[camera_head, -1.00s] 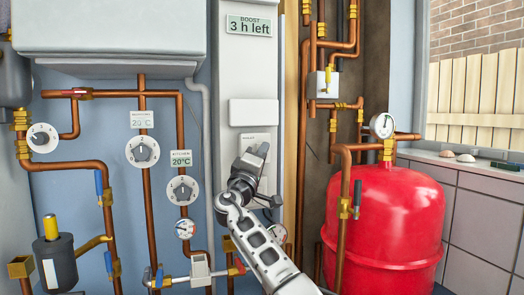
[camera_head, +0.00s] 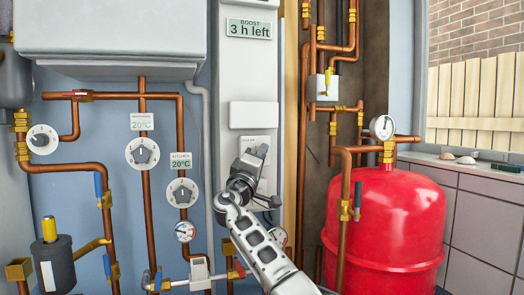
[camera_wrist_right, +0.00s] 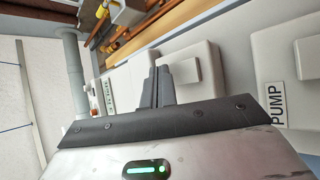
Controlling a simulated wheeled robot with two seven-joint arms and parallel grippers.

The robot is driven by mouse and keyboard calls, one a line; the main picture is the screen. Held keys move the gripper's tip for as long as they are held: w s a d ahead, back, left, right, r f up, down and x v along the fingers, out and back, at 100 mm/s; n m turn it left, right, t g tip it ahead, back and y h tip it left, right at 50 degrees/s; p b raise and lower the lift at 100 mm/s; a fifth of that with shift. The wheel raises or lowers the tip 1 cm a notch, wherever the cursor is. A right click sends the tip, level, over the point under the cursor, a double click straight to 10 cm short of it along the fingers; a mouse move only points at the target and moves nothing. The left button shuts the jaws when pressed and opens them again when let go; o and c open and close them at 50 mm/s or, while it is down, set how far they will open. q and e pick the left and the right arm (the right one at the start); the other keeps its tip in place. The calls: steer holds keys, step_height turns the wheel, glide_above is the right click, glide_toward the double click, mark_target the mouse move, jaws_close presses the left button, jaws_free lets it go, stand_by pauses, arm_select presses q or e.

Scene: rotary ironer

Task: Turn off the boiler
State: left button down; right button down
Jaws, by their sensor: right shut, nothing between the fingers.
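A second white switch (camera_wrist_right: 309,56) has a "PUMP" label (camera_wrist_right: 276,104). My left gripper is out of view.
Copper pipes with several dials (camera_head: 142,153) and valves cover the wall left of the panel. A red tank (camera_head: 385,215) with a gauge (camera_head: 381,127) stands at the right. A large white box (camera_head: 110,28) hangs at the upper left.

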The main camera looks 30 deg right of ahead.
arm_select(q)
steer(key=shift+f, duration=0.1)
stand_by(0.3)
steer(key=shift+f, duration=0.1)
arm_select(e)
steer(key=shift+s+a+f, duration=0.1)
steer(key=shift+s+a, duration=0.05)
steer(key=shift+s, duration=0.5)
steer(key=s, duration=0.3)
steer(key=s+a, duration=0.1)
steer(key=shift+s+f, duration=0.3)
steer(key=shift+s, duration=0.1)
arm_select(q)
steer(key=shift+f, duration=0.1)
